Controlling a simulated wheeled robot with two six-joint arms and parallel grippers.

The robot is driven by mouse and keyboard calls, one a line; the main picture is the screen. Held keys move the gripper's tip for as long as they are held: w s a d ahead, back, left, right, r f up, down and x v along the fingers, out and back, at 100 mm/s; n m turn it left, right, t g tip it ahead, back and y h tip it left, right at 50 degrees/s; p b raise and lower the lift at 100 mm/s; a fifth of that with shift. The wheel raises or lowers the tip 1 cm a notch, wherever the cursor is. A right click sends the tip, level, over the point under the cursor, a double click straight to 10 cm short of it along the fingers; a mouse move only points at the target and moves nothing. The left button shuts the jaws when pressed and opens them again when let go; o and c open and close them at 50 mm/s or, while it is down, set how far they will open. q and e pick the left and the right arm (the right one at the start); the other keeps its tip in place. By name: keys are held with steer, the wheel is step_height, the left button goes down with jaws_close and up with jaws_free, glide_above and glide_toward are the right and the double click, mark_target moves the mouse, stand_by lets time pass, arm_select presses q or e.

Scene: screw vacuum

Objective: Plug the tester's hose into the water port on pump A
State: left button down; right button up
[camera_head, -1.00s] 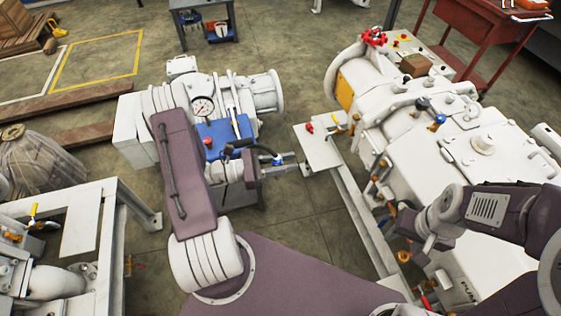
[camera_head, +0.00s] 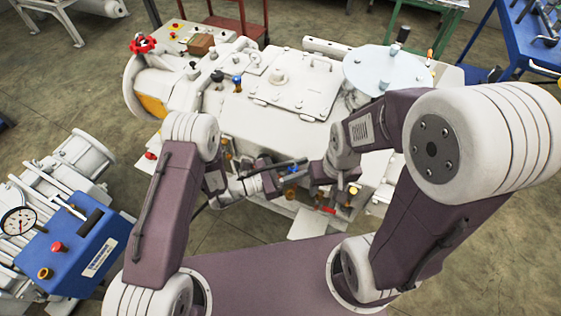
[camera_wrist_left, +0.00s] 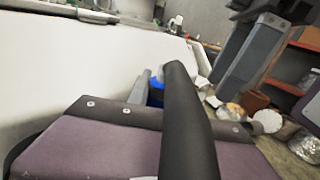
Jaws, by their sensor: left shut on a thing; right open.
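The tester (camera_head: 75,240), a blue box with a gauge, stands at the left in the head view. Pump A appears to be the large white machine (camera_head: 250,120) in the middle. My left gripper (camera_head: 286,169) is at the pump's near side, shut on the tester's black hose. In the left wrist view the thick black hose (camera_wrist_left: 187,125) rises through the middle, with a blue part (camera_wrist_left: 156,92) behind it. My right gripper (camera_head: 323,178) is open, close to the right of the left one. The water port cannot be made out clearly; the grippers partly cover that side.
Brass valves (camera_head: 348,196) stick out along the pump's near side, close to both grippers. A pale round plate (camera_head: 383,70) is on top at right. Floor is open between tester and pump.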

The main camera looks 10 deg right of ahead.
stand_by(0.3)
arm_select(q)
steer(key=shift+f+b, duration=2.35)
steer(key=shift+f, duration=0.55)
steer(key=shift+a+f+b, duration=0.1)
steer(key=shift+f+b, duration=1.1)
steer(key=shift+f, duration=0.4)
steer(key=c, duration=1.1)
jaws_free()
steer(key=shift+r, duration=0.1)
steer(key=shift+a, duration=0.1)
steer(key=a, duration=0.3)
steer(key=s+a, duration=0.1)
steer(key=a, duration=0.4)
steer(key=shift+s+a+p, duration=0.35)
steer(key=shift+s+p, duration=0.05)
